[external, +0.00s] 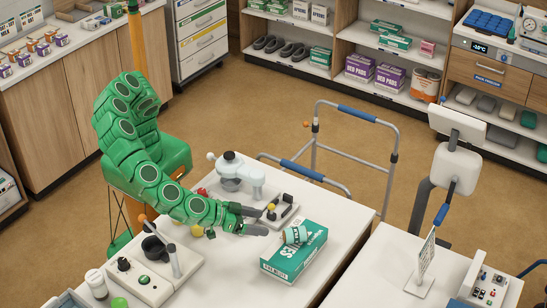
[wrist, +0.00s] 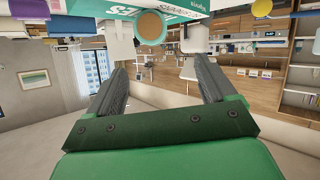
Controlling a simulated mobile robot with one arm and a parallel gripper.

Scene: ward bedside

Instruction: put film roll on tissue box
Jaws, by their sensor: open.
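The film roll (external: 295,234), a small teal and white cylinder, lies on its side on top of the tissue box (external: 292,258). The tissue box is green and white and lies flat near the right edge of the white table. My gripper (external: 264,220) is open and empty, just left of the roll and apart from it. In the wrist view, which appears upside down, the roll's round tan end (wrist: 150,27) shows at the top against the box (wrist: 112,11), beyond my open gripper (wrist: 160,65).
A black and grey device (external: 279,210) stands close behind my gripper, with a white microscope-like instrument (external: 240,172) farther back. Another device with a black cup (external: 155,270) stands at the front left. A walker frame (external: 340,150) stands behind the table.

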